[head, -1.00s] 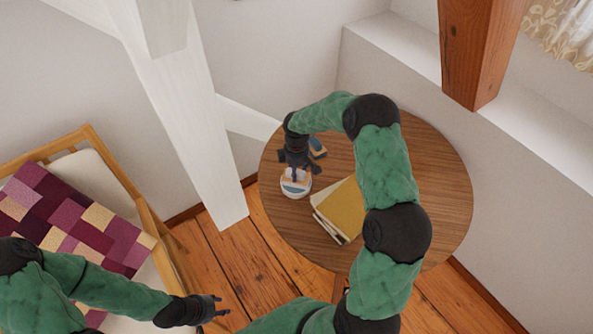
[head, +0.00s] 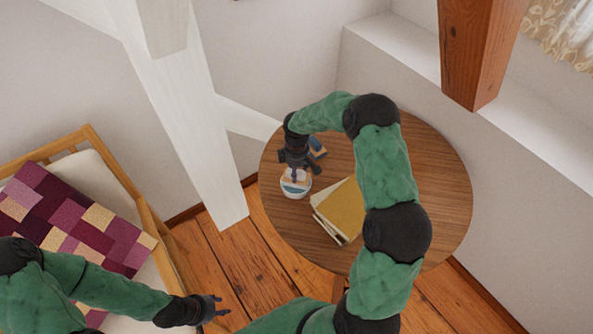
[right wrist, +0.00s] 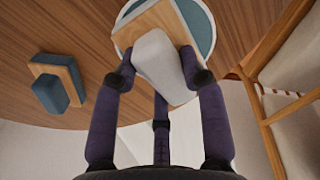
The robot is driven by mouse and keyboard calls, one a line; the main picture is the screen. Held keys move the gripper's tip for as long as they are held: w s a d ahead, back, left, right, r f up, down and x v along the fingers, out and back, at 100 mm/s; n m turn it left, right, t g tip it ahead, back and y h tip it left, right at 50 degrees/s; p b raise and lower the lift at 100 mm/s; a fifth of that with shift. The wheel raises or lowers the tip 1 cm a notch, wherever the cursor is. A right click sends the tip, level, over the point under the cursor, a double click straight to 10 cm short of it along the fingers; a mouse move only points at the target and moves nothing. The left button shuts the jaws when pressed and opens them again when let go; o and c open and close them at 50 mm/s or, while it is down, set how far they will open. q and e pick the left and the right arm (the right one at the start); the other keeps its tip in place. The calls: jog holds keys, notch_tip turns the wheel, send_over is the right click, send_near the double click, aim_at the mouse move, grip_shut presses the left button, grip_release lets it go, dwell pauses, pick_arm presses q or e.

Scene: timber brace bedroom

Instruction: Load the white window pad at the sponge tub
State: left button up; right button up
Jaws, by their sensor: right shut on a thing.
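The white window pad (right wrist: 160,62), a white block on a wooden board, is gripped in my right gripper (right wrist: 162,78); it also shows in the head view (head: 294,174). The fingers close on the white block from both sides. The round sponge tub (head: 295,194) stands on the table, with a white rim and blue-grey sponge; its edge shows behind the pad in the right wrist view (right wrist: 203,28). The pad is over the tub, and I cannot tell whether it touches the sponge. My left gripper (head: 221,305) is open and empty, low over the floor beside the bed.
A blue pad on a wooden board (right wrist: 55,82) lies on the round wooden table (head: 420,140), near the tub. A yellow-covered book stack (head: 341,210) lies right of the tub. A white timber brace (head: 190,120) rises close to the table's left. The bed (head: 150,215) is at left.

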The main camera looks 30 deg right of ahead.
jog(key=shift+r+p, duration=2)
jog(key=shift+r, duration=1.4)
